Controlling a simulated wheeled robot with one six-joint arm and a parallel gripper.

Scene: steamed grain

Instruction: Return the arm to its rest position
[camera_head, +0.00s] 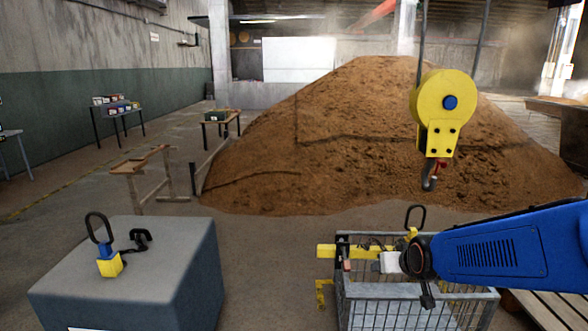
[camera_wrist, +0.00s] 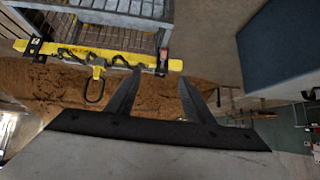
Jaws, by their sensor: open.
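In the wrist view my gripper (camera_wrist: 160,80) is open, its two dark fingers apart with nothing between them. In the head view my blue arm reaches in from the right, its dark wrist above the wire crate (camera_head: 415,318). A yellow beam (camera_head: 328,251) lies across the top of the crate. In the wrist view this beam (camera_wrist: 150,65) carries dark chain and a ring (camera_wrist: 95,90), close to the fingertips in the picture; I cannot tell the exact gap.
A yellow hoist block (camera_head: 440,88) with a hook hangs above and behind the crate. A grey box (camera_head: 120,285) at left bears a yellow-blue piece with a ring (camera_head: 108,260) and a black hook (camera_head: 136,240). A brown grain heap (camera_head: 340,130) fills the back. Floor is clear between box and crate.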

